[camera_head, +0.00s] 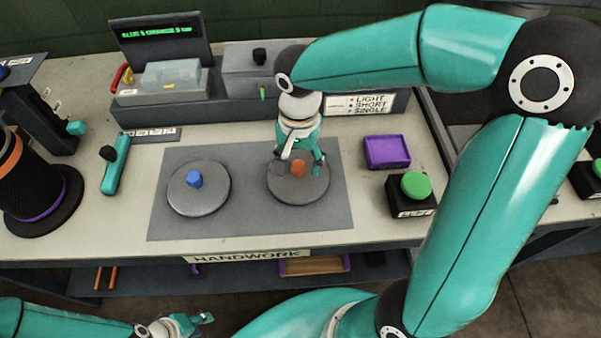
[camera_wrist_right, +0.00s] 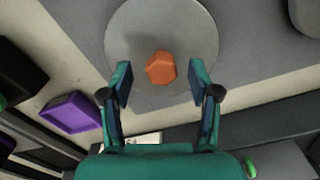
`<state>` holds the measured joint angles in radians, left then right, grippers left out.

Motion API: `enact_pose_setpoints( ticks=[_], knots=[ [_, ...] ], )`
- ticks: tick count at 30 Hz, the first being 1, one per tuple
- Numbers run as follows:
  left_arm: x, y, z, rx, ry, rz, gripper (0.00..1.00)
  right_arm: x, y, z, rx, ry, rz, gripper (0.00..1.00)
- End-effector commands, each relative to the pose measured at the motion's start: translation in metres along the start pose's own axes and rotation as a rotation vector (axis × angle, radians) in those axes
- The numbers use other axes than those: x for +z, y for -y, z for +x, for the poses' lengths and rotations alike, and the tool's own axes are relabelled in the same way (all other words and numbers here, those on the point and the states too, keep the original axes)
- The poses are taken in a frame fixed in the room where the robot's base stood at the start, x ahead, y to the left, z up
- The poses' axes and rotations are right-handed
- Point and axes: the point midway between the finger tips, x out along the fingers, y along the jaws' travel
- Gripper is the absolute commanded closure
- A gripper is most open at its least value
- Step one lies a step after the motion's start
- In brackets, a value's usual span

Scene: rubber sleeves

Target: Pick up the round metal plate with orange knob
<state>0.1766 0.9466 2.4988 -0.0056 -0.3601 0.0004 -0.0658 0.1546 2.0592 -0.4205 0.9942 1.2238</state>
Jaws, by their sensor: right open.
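The round metal plate (camera_head: 305,191) with an orange knob (camera_head: 298,168) lies on the right part of the grey mat. My right gripper (camera_head: 301,168) is above it, pointing down, its fingers on either side of the knob in the head view. In the right wrist view the plate (camera_wrist_right: 200,28) and its orange knob (camera_wrist_right: 161,67) show ahead of the open fingers (camera_wrist_right: 160,82).
A similar plate with a blue knob (camera_head: 194,180) lies on the mat's (camera_head: 250,222) left part. A purple tray (camera_head: 387,151) and a green button box (camera_head: 415,187) stand to the right. A teal-handled tool (camera_head: 116,166) lies left. A console with a clear box (camera_head: 172,76) is behind.

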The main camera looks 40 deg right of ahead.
Motion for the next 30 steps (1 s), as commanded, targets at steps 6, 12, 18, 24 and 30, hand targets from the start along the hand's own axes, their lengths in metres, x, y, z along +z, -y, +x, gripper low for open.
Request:
enact_pose_setpoints(
  ticks=[6, 12, 18, 24, 30],
  knots=[
    [0.0000, 0.0004, 0.0010, 0.000, 0.000, 0.000, 0.60, 0.0004, 0.0007, 0.0166, 0.000, 0.000, -0.001, 0.39],
    [0.0000, 0.0004, 0.0010, 0.000, 0.000, 0.000, 0.60, 0.0005, 0.0011, 0.0163, 0.000, 0.000, -0.002, 0.42],
    [0.0000, 0.0004, 0.0010, 0.000, 0.000, 0.000, 0.60, 0.0006, 0.0013, 0.0161, 0.000, 0.000, -0.002, 0.75],
    [0.0000, 0.0004, 0.0010, 0.000, 0.000, 0.000, 0.60, 0.0007, 0.0013, 0.0161, 0.000, 0.000, -0.003, 1.00],
    [0.0000, 0.0003, 0.0008, 0.000, 0.000, 0.000, 0.60, 0.0004, 0.0016, 0.0152, -0.001, -0.001, -0.002, 1.00]
  ],
)
